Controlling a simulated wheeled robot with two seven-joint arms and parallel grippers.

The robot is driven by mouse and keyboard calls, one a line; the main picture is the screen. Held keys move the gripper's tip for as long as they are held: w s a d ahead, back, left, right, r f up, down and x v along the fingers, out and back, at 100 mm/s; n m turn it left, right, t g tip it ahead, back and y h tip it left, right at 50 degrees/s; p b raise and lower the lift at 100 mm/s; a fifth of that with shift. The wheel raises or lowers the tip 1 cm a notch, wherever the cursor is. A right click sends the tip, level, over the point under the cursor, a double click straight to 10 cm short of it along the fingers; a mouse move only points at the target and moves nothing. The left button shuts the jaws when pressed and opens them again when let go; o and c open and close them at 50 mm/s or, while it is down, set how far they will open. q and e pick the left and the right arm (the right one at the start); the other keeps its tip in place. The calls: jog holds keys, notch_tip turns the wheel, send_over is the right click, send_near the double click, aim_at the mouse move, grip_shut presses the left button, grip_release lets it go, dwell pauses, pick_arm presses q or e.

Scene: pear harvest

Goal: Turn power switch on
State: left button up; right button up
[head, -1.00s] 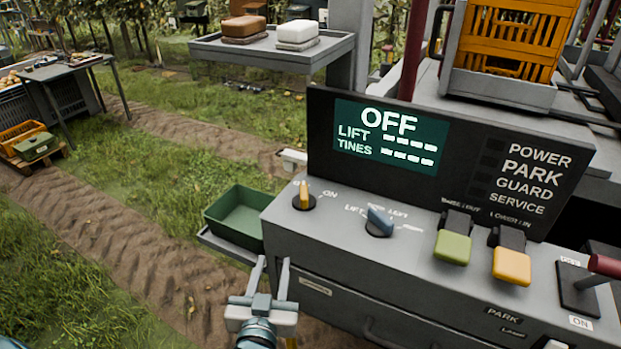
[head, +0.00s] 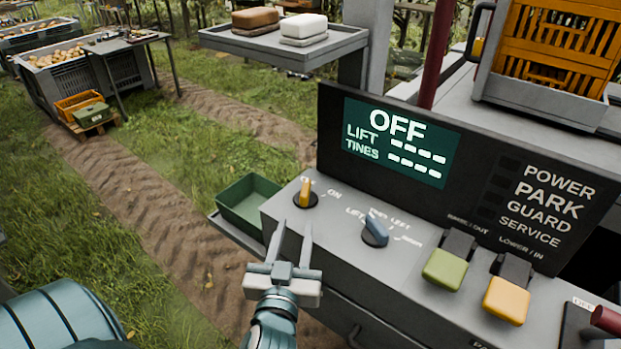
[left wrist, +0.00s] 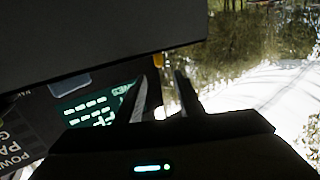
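The power switch (head: 305,193) is a small orange knob on a dark round base at the left end of the grey control panel. Its handle stands toward the off mark, and ON is printed to its right. The display (head: 395,142) reads OFF, with dashes beside LIFT and TINES. My left gripper (head: 291,228) is open and empty, its two fingers pointing up at the knob from just in front, apparently short of it. In the left wrist view, a bit of orange (left wrist: 158,60) shows close to the fingertips. My right gripper is not in view.
A blue selector knob (head: 375,231) sits right of the switch, then a green (head: 443,270) and a yellow rocker (head: 506,300). A red-handled lever (head: 605,320) is at the right edge. A green tray (head: 247,203) hangs left of the panel. A shelf (head: 285,47) stands behind.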

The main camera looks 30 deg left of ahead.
aim_at(307, 179)
pick_arm(q)
jog(key=shift+w, duration=0.65)
jog(key=p+x, duration=0.5)
jog(key=x, duration=0.9)
jog(key=shift+w+a, duration=0.25)
jog(key=shift+w, duration=0.05)
jog(key=shift+p+x, duration=0.4)
jog(key=shift+x, duration=0.4)
grip_shut()
